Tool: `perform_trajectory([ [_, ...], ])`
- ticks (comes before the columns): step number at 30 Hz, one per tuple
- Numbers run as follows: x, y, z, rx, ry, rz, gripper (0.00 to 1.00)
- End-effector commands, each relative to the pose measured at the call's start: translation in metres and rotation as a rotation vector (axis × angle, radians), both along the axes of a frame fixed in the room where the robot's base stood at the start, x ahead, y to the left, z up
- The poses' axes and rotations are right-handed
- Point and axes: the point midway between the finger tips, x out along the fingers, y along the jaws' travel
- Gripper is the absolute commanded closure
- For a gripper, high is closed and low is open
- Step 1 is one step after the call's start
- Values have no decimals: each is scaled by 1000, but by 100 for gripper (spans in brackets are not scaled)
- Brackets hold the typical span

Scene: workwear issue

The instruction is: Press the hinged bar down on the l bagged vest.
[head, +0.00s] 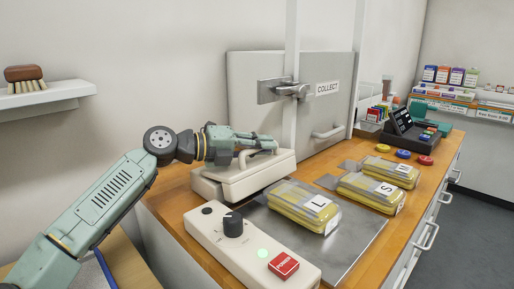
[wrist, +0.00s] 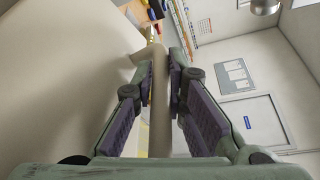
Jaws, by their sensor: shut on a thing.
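The hinged bar (head: 262,172) is a cream block on the heat sealer's cream base (head: 205,188). Whether a gap is left between bar and base is hard to tell. My gripper (head: 268,146) is shut on the bar's handle, low over its top; in the wrist view the cream handle (wrist: 161,100) stands between the two fingers (wrist: 160,85). The L bagged vest (head: 304,204), yellow in a clear bag with a white L label, lies on the metal plate (head: 350,240) in front of the bar. Its far edge is near the bar; contact is unclear.
A control panel (head: 245,248) with a black knob, a lit green lamp and a red POWER switch stands at the front. Bagged vests S (head: 372,190) and M (head: 391,171) lie to the right. A COLLECT hatch (head: 325,105) is behind. Coloured discs (head: 403,154) lie farther right.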

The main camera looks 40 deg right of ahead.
Motion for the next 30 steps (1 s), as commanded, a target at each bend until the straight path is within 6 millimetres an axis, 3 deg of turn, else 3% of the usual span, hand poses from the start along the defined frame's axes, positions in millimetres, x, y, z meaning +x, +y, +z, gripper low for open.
perform_trajectory([
  [12, -10, -1, -18, 27, -193, -1, 100],
  [29, -12, -1, -21, 33, -219, -2, 100],
  [30, -12, -1, -21, 35, -219, -3, 85],
])
